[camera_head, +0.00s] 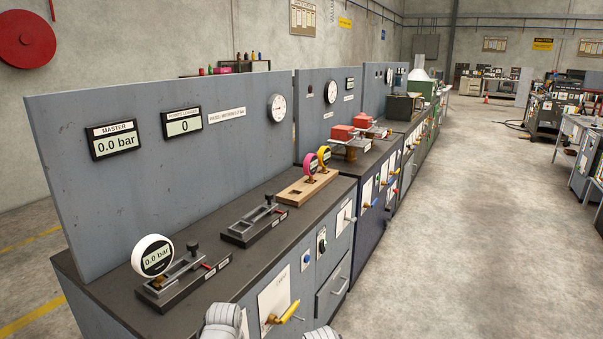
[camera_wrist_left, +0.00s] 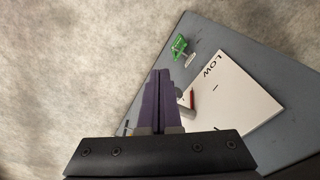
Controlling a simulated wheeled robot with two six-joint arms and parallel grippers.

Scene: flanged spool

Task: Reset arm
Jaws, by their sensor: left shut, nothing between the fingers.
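My left gripper (camera_wrist_left: 160,74) shows in the left wrist view. Its two dark purple fingers are pressed together with nothing between them. Beyond them is a blue-grey panel with a white plate marked LOW (camera_wrist_left: 238,88). A small green handle (camera_wrist_left: 180,46) stands out from the panel's upper part, apart from the fingers. A red-tipped part (camera_wrist_left: 192,97) sits just right of the fingers; its contact with them cannot be told. In the head view only pale rounded parts of my arms show at the bottom edge; neither gripper can be seen there.
A yellow handle (camera_head: 291,312) juts from the bench front. Concrete floor (camera_head: 470,230) to the right is clear.

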